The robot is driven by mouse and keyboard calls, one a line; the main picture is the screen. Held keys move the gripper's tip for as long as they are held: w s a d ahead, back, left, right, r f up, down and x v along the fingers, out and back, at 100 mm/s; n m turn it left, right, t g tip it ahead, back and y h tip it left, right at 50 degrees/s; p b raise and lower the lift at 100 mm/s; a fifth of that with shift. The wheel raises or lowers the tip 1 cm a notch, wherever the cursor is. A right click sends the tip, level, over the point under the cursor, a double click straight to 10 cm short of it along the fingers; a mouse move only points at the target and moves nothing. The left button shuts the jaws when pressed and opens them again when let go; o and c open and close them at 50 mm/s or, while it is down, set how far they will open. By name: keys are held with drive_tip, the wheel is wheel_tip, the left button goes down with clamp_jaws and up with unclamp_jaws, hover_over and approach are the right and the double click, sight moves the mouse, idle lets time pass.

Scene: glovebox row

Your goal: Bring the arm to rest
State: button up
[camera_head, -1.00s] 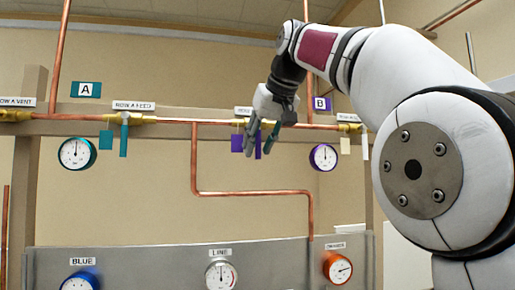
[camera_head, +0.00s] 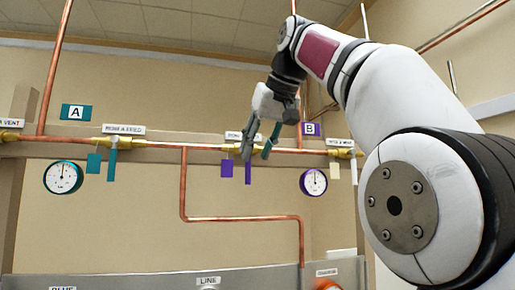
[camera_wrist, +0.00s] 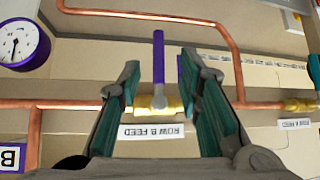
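My gripper (camera_head: 257,152) is open and empty in the head view, in front of the row B feed valve on the copper pipe. In the wrist view my gripper (camera_wrist: 160,72) shows two spread fingers with teal pads. The valve's purple handle (camera_wrist: 158,55) appears in the gap between them, touching neither as far as I can see. In the head view the purple handle (camera_head: 248,173) hangs straight down below the fingers, which partly hide the valve body. My arm reaches in from the right, bent at the elbow.
The row A feed valve with its teal handle (camera_head: 112,163) is to the left. A teal-rimmed gauge (camera_head: 63,177) and a purple-rimmed gauge (camera_head: 314,182) hang below the pipe. A vertical copper pipe (camera_head: 183,185) drops to the grey panel (camera_head: 160,283). Open air lies in front.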

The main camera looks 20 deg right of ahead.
idle(0.3)
drive_tip(key=s+d+f+g+b, duration=0.1)
drive_tip(key=s+f, duration=0.5)
drive_tip(key=f, duration=0.9)
drive_tip(key=s+d+f+m+g+h+b, duration=0.1)
drive_tip(key=s+f+b, duration=0.2)
drive_tip(key=s+f, duration=0.4)
drive_tip(key=s+d+f+m+g+b, duration=0.1)
drive_tip(key=s+f+b, duration=0.2)
drive_tip(key=f, duration=2.2)
drive_tip(key=s, duration=0.4)
drive_tip(key=shift+d+h, duration=0.15)
drive_tip(key=shift+h, duration=0.25)
